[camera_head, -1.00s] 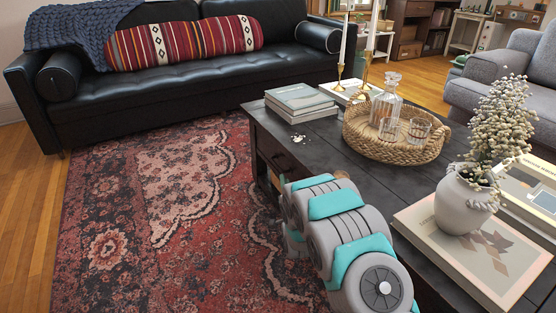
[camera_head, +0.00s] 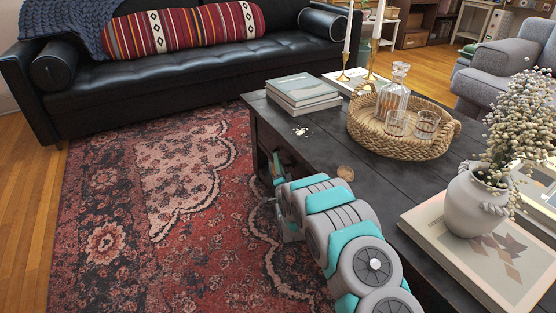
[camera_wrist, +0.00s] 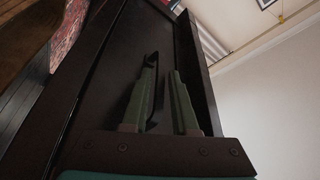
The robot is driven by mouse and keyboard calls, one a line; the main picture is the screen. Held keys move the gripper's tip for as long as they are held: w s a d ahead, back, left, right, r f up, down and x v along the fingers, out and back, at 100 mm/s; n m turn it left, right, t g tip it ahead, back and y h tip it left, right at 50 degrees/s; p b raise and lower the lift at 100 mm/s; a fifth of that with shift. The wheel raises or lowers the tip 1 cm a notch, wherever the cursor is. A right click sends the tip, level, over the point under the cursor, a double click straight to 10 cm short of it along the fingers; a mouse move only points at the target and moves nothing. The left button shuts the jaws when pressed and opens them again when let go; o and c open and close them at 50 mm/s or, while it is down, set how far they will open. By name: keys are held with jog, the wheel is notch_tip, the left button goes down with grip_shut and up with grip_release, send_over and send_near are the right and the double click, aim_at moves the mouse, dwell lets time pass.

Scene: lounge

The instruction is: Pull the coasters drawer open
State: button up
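The dark wooden coffee table (camera_head: 310,150) fills the right half of the head view. Its drawer side faces left and is mostly hidden by my arm. In the wrist view a dark drawer front (camera_wrist: 115,85) lies close ahead, with a thin black handle (camera_wrist: 156,92) beside the left finger, seemingly between the fingers. My gripper (camera_wrist: 163,66) has its two green-grey fingers apart, with a gap between them. Contact with the handle cannot be told. In the head view my gripper (camera_head: 278,168) is low at the table's left side. Whether this is the coasters drawer is not readable.
Books (camera_head: 302,92), a wicker tray (camera_head: 400,148) with a decanter and glasses, a round wooden piece (camera_head: 345,173) and a vase (camera_head: 476,203) stand on the tabletop. A patterned rug (camera_head: 150,225) leaves free floor left of the table. A black sofa (camera_head: 180,75) stands behind.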

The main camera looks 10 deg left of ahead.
jog(key=shift+x, duration=0.85)
jog(key=shift+f, duration=0.1)
jog(key=shift+c, duration=0.4)
grip_shut()
dwell(0.3)
